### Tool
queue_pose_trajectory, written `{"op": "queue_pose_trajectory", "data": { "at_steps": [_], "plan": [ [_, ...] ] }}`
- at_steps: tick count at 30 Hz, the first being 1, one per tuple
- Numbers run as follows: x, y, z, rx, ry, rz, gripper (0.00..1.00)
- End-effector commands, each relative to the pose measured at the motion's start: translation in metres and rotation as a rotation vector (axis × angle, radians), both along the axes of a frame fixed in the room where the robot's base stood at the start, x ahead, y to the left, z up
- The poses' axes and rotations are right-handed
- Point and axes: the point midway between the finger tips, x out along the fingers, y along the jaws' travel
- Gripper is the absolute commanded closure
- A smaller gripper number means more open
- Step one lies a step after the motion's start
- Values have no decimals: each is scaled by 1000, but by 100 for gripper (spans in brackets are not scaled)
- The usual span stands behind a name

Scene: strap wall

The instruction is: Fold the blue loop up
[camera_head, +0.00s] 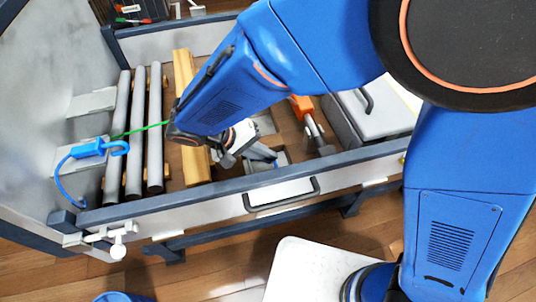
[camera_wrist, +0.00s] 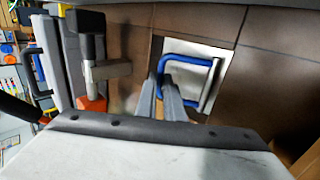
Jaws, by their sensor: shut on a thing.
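The blue loop (camera_wrist: 190,59) shows in the wrist view as a U-shaped bar on a pale square plate (camera_wrist: 222,50). My gripper (camera_wrist: 169,84) reaches over the plate with its two grey fingers close together, shut on the loop near its left side. The fingers hide part of the loop there. In the head view my gripper (camera_head: 266,154) is low inside the bench frame, at the plate (camera_head: 281,160). The loop itself is mostly hidden there, so its exact tilt cannot be told.
A grey-framed panel with a drawer handle (camera_head: 282,196) runs along the front. Grey rollers (camera_head: 124,140) and a wooden beam (camera_head: 191,118) lie left. A blue hook with a cable (camera_head: 88,149) is at the far left. An orange-handled tool (camera_head: 312,125) and a grey box (camera_head: 372,112) stand right.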

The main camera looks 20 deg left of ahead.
Motion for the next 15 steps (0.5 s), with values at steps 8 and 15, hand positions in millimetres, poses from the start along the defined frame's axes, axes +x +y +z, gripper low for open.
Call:
{"op": "queue_pose_trajectory", "data": {
  "at_steps": [8, 15],
  "plan": [
    [0, 1, 0, -3, -3, 1, 100],
    [0, 1, 0, -3, -2, 0, 73]
  ]
}}
